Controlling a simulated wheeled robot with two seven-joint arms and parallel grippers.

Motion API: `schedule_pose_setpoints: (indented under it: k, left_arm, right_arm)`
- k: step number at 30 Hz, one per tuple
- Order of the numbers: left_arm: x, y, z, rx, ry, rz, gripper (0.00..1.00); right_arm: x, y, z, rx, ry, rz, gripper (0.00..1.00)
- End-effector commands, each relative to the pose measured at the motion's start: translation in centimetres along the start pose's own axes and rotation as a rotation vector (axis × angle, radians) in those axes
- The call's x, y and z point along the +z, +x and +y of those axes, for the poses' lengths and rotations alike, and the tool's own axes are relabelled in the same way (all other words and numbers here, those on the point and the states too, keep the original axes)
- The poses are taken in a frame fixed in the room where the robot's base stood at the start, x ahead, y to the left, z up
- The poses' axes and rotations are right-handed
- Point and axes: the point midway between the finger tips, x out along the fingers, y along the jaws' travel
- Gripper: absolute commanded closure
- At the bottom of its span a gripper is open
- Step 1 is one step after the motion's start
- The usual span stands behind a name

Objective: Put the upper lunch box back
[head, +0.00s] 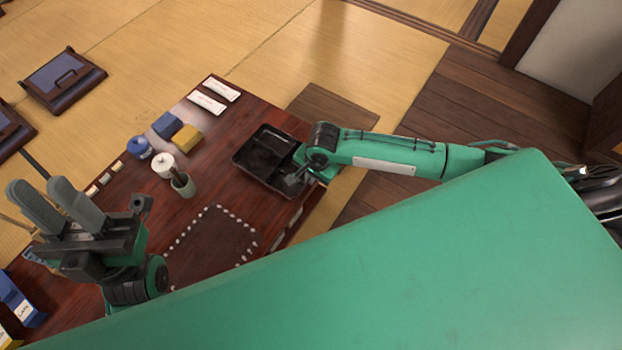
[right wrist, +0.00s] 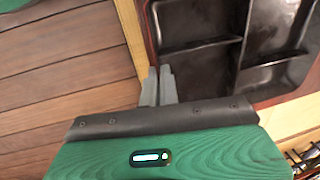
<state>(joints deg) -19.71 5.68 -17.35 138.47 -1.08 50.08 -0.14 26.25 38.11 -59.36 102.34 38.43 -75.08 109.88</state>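A black lunch box (head: 262,158) with divided compartments sits at the table's far right edge in the head view. In the right wrist view, its empty compartments and dark dividers (right wrist: 200,45) fill the top right. My right gripper (right wrist: 159,74) has its fingers close together at the box's side wall and appears to pinch it; the fingertips partly hide the contact. In the head view, my right gripper (head: 300,178) is at the box's right side. My left gripper (head: 55,195) is raised at the left, fingers apart and empty. A separate second box cannot be made out.
The dark red table (head: 215,190) holds a dashed-border mat (head: 215,243), a cup with utensils (head: 183,184), a white-topped container (head: 163,166), a blue pot (head: 139,148), blue and yellow blocks (head: 187,138) and white packets (head: 207,102). My green body covers the lower right.

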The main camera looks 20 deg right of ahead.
Motion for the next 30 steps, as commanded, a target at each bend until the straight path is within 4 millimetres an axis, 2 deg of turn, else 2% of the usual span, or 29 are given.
schedule_pose_setpoints:
  k: [1, 3, 13, 15, 17, 27, 30]
  left_arm:
    - [-0.2, -0.2, 0.0, 0.003, 0.003, 0.025, 0.71]
    - [-0.4, 0.0, 0.0, 0.005, 0.004, 0.043, 0.71]
    - [-0.5, 0.2, 0.0, 0.004, 0.004, 0.037, 0.71]
    - [-0.5, 0.0, 0.0, 0.004, 0.003, 0.035, 0.71]
    - [-0.5, 0.0, 0.0, 0.004, 0.003, 0.036, 0.71]
    - [-0.4, -0.2, 0.0, 0.004, 0.003, 0.034, 0.71]
    - [-0.3, 0.8, 0.0, 0.005, 0.002, 0.028, 0.71]
  right_arm:
    - [0.0, 1.0, 0.1, -0.001, 0.000, 0.001, 1.00]
    - [-0.1, 1.4, 0.2, -0.001, 0.000, 0.001, 1.00]
    - [0.0, 1.4, 0.2, -0.001, 0.000, 0.000, 1.00]
    - [0.0, 1.5, 0.2, -0.002, -0.001, 0.001, 0.84]
    - [0.0, 1.5, 0.2, -0.002, -0.001, 0.000, 0.76]
    - [-0.1, 1.3, 0.2, -0.002, -0.001, 0.001, 0.76]
    - [0.0, -0.2, 0.1, -0.003, 0.000, -0.001, 0.76]
